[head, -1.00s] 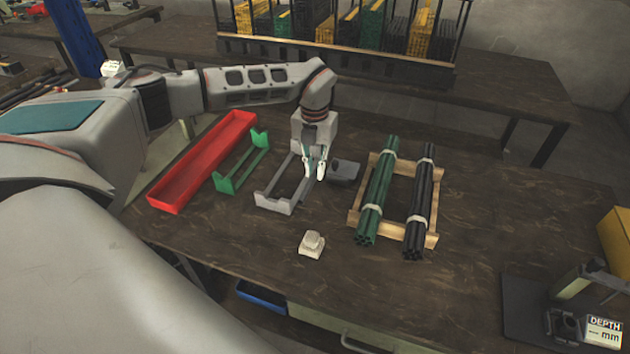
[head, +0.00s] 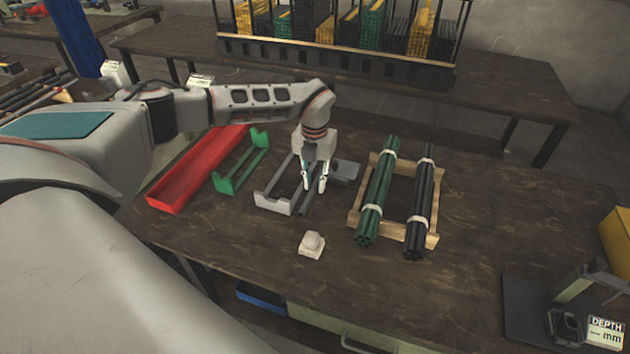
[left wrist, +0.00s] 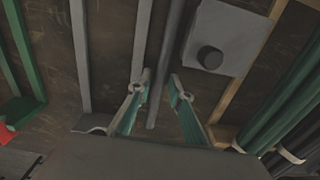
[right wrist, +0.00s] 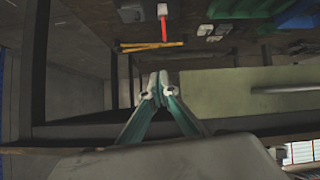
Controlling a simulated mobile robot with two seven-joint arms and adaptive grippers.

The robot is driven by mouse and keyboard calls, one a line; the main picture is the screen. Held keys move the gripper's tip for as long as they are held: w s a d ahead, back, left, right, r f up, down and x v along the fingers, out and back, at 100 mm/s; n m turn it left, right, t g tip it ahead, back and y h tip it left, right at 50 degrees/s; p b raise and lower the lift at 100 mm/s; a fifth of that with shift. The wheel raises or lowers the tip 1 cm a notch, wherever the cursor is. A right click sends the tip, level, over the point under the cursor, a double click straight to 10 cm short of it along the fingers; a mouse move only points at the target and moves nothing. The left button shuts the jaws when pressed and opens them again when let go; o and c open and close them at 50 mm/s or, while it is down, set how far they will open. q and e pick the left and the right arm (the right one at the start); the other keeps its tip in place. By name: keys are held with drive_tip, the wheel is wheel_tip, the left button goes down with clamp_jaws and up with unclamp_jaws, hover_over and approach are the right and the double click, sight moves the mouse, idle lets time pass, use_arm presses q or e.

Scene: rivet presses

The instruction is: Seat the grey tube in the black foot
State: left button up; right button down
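The grey tube (left wrist: 166,75) shows in the left wrist view as a thin bar running between the fingers of my left gripper (left wrist: 158,88), with clear gaps on both sides. In the head view the tube's near end (head: 304,206) shows below my left gripper (head: 315,188), beside the grey cradle (head: 274,204). My left gripper is open and points down. A dark grey block (head: 344,172) with a round black boss (left wrist: 210,57) lies just right of it; it may be the black foot. My right gripper (right wrist: 158,90) has its fingertips together, with nothing visible between them.
A red tray (head: 176,195) and a green cradle (head: 240,165) are to the left. A wooden rack (head: 392,230) with green and black tube bundles is to the right. A pale block (head: 312,243) lies in front. A depth gauge (head: 604,329) stands far right, with free table before it.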

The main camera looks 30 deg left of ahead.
use_arm(q)
drive_tip(key=shift+o, duration=0.3)
wheel_tip(320, 180, up, 12)
drive_tip(key=shift+p, duration=0.4)
hover_over(316, 186)
wheel_tip(316, 186, down, 5)
drive_tip(key=shift+s+r, duration=0.15)
drive_tip(key=shift+w+f, duration=0.2)
drive_tip(key=shift+f, duration=0.1)
drive_tip(key=shift+s+f+b, duration=0.15)
drive_tip(key=shift+f+b, duration=0.15)
drive_tip(key=shift+f, duration=0.4)
drive_tip(key=shift+w+a+f, duration=0.1)
drive_tip(key=shift+f, duration=1.25)
drive_tip(key=shift+w+a+f, duration=0.1)
drive_tip(key=shift+f, duration=1.25)
clamp_jaws()
